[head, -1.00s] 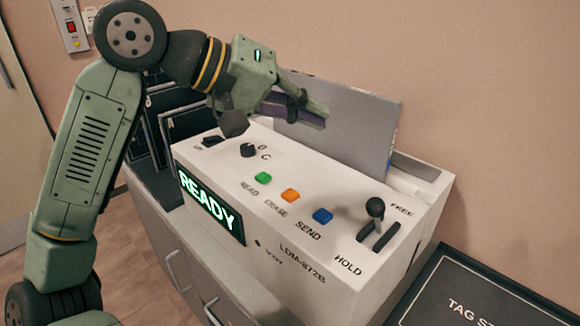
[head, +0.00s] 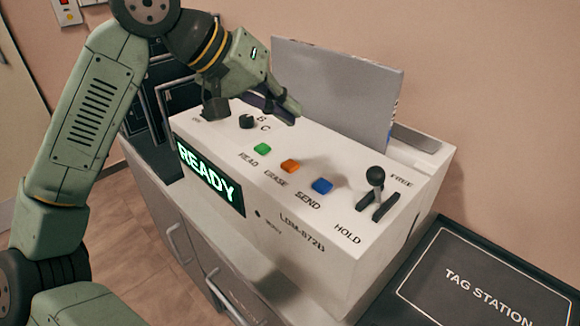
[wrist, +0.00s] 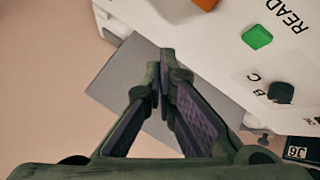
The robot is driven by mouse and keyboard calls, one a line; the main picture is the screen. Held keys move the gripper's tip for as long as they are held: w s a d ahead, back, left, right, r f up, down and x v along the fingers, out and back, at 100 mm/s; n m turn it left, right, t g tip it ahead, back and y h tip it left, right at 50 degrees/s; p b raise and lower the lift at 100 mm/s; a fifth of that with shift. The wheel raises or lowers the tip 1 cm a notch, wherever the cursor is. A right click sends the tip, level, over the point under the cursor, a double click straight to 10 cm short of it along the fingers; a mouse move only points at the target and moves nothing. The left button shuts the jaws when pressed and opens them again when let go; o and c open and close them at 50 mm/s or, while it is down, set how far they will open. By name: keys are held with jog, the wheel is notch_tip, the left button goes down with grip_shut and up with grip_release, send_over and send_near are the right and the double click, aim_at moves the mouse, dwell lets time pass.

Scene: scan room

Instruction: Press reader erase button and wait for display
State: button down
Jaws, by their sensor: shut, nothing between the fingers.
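The reader is a white box (head: 290,222) on a cabinet, with a front display (head: 209,180) that reads READY in green. Its orange erase button (head: 290,166) sits between the green read button (head: 262,149) and the blue send button (head: 322,186). In the wrist view the orange button (wrist: 206,3) is cut off at the top edge, and the green button (wrist: 257,36) shows at upper right. My gripper (head: 293,115) is shut and empty. It hangs above the back part of the reader's top, behind the buttons, and appears apart from them.
A grey upright panel (head: 340,90) stands behind my gripper. A lever (head: 376,185) rises at the reader's right end, and a black knob (head: 247,121) sits left of the buttons. A dark tag station board (head: 490,280) lies at lower right.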

jog(key=b, duration=0.3)
send_over(287, 161)
notch_tip(287, 161, down, 6)
jog(key=shift+s+r, duration=0.1)
jog(key=shift+r, duration=0.15)
jog(key=shift+f+b, duration=0.4)
jog(key=shift+b, duration=0.1)
jog(key=shift+f, duration=0.15)
dwell(0.5)
jog(key=shift+f+b, duration=0.3)
jog(key=shift+b, duration=0.3)
jog(key=shift+f+b, duration=0.55)
dwell(0.4)
jog(key=shift+r, duration=0.1)
jog(key=shift+r+p, duration=0.5)
jog(key=shift+r, duration=0.4)
jog(key=shift+r+p, duration=1.55)
jog(key=shift+r, duration=0.95)
